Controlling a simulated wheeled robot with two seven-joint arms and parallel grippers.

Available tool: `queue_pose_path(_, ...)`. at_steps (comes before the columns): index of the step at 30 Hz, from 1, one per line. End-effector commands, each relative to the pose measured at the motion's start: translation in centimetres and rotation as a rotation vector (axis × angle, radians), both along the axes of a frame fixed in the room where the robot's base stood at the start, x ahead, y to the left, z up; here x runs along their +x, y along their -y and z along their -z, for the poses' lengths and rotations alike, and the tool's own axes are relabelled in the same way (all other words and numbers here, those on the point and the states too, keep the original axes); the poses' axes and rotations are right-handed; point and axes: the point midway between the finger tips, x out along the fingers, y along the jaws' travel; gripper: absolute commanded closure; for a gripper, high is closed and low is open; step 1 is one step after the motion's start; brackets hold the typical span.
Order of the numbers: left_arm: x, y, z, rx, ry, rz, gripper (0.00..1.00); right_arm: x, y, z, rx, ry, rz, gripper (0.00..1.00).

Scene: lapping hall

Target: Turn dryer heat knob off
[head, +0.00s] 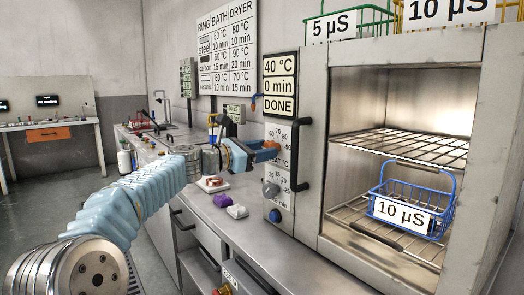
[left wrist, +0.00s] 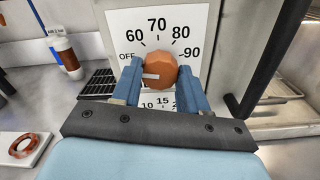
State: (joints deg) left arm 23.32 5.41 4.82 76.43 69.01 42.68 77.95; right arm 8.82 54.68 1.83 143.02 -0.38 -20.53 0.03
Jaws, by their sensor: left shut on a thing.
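The dryer heat knob (left wrist: 159,69) is orange and faceted. It sits on a white dial plate marked OFF, 60, 70, 80 and 90. Its white mark lies on its left side, level, on the OFF side of the dial. My left gripper (left wrist: 163,82) has its two blue fingers on either side of the knob, shut on it. In the head view the left gripper (head: 262,152) reaches the dryer's control panel (head: 279,172), and the knob shows partly at its fingertips. The dryer display (head: 279,85) reads 40 °C, 0 min, DONE. My right gripper is not in view.
A grey timer knob (head: 270,189) and a blue button (head: 275,215) are below on the panel. A black vertical handle (head: 299,155) stands just right of it. The open dryer holds a blue basket (head: 412,205). Purple and white lumps lie on the counter (head: 205,222).

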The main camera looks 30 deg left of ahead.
Motion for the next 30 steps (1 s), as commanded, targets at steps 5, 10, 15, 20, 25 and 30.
queue_pose_path(5,0.0,0.0,0.2,-0.004,-0.004,0.000,0.87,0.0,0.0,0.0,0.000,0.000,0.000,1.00)
queue_pose_path(10,0.0,0.0,0.2,-0.003,-0.004,0.000,0.54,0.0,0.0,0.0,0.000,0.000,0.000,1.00)
queue_pose_path(15,0.0,0.0,0.1,-0.002,-0.002,0.001,0.31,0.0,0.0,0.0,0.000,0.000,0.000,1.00)
queue_pose_path(20,0.0,0.0,0.1,-0.001,-0.002,0.001,0.31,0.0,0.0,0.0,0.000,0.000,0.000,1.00)
queue_pose_path(25,-0.4,-0.2,0.1,-0.001,-0.001,-0.001,0.31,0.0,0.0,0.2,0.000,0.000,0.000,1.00)
queue_pose_path(30,-3.1,-1.3,0.2,0.000,0.000,-0.002,0.31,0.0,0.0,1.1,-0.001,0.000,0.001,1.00)
